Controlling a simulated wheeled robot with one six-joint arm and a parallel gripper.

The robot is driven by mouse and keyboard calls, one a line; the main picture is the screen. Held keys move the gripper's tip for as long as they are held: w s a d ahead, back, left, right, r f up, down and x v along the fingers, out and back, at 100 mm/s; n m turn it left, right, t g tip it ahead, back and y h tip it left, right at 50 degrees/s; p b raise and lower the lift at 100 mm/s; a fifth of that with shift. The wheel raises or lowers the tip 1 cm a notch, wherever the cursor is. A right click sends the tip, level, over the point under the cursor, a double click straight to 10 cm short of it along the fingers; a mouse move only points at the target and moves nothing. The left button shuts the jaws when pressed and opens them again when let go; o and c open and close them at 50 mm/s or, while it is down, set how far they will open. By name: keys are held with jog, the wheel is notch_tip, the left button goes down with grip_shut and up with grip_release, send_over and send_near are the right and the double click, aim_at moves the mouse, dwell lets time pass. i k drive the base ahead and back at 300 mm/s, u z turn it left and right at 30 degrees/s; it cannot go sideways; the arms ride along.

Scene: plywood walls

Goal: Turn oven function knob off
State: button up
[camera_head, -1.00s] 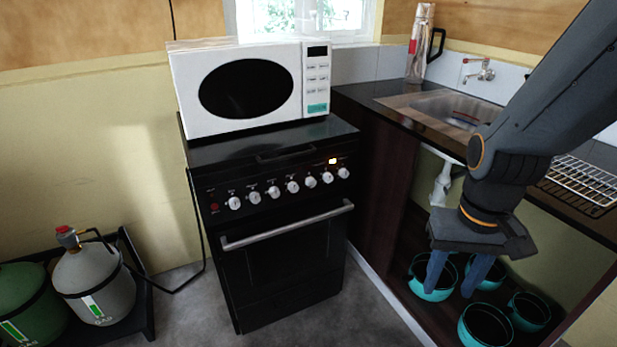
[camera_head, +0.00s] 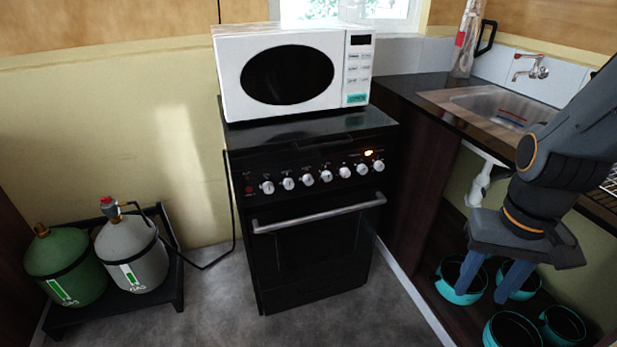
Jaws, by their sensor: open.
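The black oven (camera_head: 318,255) stands against the wall, with a row of several white knobs (camera_head: 326,176) along its front panel. An orange light (camera_head: 368,153) glows above the right end of the row. I cannot tell which knob is the function knob; the labels are too small to read. My gripper (camera_head: 490,285) is at the right, pointing down with its two blue fingers apart. It is empty and well away from the knobs, in front of the open cupboard.
A white microwave (camera_head: 293,72) sits on the oven. The oven handle (camera_head: 320,214) juts out below the knobs. A dark counter with a sink (camera_head: 490,103) is at the right, with teal pots (camera_head: 512,331) beneath. Gas bottles (camera_head: 128,254) stand at the left. The floor before the oven is clear.

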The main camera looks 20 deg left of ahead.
aim_at(344, 172)
jog(key=k, duration=1)
jog(key=z, duration=1.05)
jog(key=i, duration=1.2)
jog(key=u, duration=0.95)
jog(key=i, duration=0.25)
jog(key=u, duration=0.2)
